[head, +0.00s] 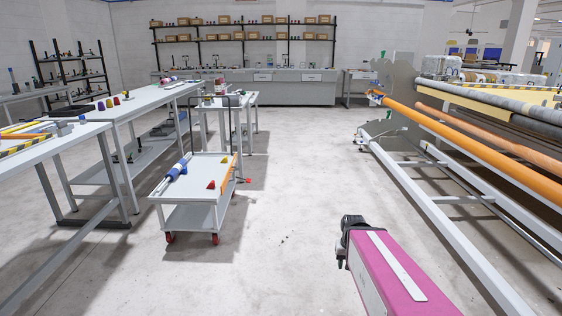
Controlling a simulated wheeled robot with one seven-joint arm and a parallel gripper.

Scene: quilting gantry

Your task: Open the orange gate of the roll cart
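The white two-shelf roll cart (203,215) stands on red casters on the open floor, left of centre. The orange gate (228,177) appears as a narrow orange strip along the cart's right edge, in line with that edge. A small red part (246,181) sticks out beside it on the right. My gripper (352,228) is a dark shape beyond the magenta link of my arm, at the lower right. It is well apart from the cart, nearer to me, and its fingers cannot be made out.
A blue-and-white roll (179,168) and a red piece (211,185) lie on the cart's top. Grey workbenches (150,97) stand close on the left. A gantry frame with an orange roller (460,137) runs along the right. The floor (297,170) between cart and gantry is clear.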

